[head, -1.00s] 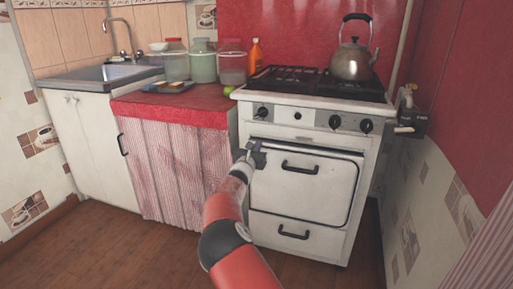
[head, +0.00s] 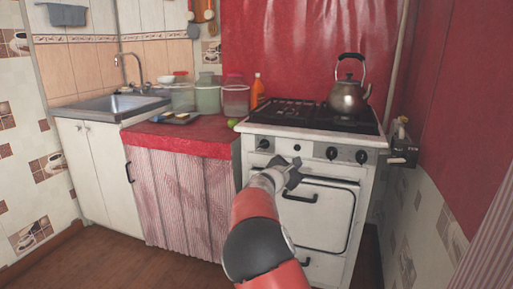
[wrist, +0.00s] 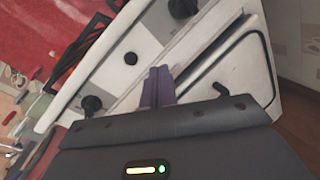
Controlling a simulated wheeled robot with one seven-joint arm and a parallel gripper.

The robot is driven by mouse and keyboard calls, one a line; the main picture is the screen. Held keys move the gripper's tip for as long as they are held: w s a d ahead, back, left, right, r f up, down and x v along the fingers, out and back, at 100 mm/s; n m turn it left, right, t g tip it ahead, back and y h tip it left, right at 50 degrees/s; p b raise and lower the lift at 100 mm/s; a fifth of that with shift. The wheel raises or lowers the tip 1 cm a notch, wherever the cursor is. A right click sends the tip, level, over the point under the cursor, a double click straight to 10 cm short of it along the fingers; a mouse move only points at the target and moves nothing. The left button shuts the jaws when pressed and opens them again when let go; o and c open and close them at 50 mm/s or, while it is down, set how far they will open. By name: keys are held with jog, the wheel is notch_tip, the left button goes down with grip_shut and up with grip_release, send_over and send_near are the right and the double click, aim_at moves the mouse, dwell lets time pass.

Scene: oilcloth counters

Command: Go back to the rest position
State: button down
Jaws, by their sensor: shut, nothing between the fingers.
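My gripper (head: 291,168) is in front of the white stove (head: 262,186), between its knob panel and the top of the oven door. In the wrist view the two fingers (wrist: 158,86) are together with nothing between them. The oven door (head: 318,212) is closed, and its dark handle (head: 299,198) is just below my gripper. My red and black arm reaches up from the bottom of the head view and hides part of the stove's left front.
A metal kettle (head: 348,96) stands on the hob. Left of the stove is a red counter (head: 215,145) with a pink curtain (head: 180,197), several jars and an orange bottle (head: 257,91). The sink (head: 110,107) is further left. Open wooden floor (head: 130,268) lies in front.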

jog(key=s+d+m+g+y, duration=0.1)
jog(key=s+d+m+g, duration=0.3)
jog(key=s+d+m, duration=0.5)
jog(key=s+d+m+g+y, duration=0.25)
jog(key=s+d+m, duration=0.2)
jog(key=s, duration=0.75)
jog(key=s+a+f+m+y, duration=0.1)
jog(key=s+a+m+y, duration=0.1)
jog(key=s, duration=0.8)
jog(key=s+a+f+m+g+y, duration=0.1)
jog(key=s+a+m, duration=0.3)
jog(key=s, duration=0.7)
jog(key=s+a+f+m+g+y, duration=0.1)
jog(key=s+a, duration=0.4)
jog(key=s, duration=0.6)
jog(key=f+m+y, duration=0.1)
jog(key=m+y, duration=0.1)
jog(key=shift+a+f+m+y, duration=0.15)
jog(key=shift+f+m+y, duration=0.05)
jog(key=shift+m+y, duration=0.15)
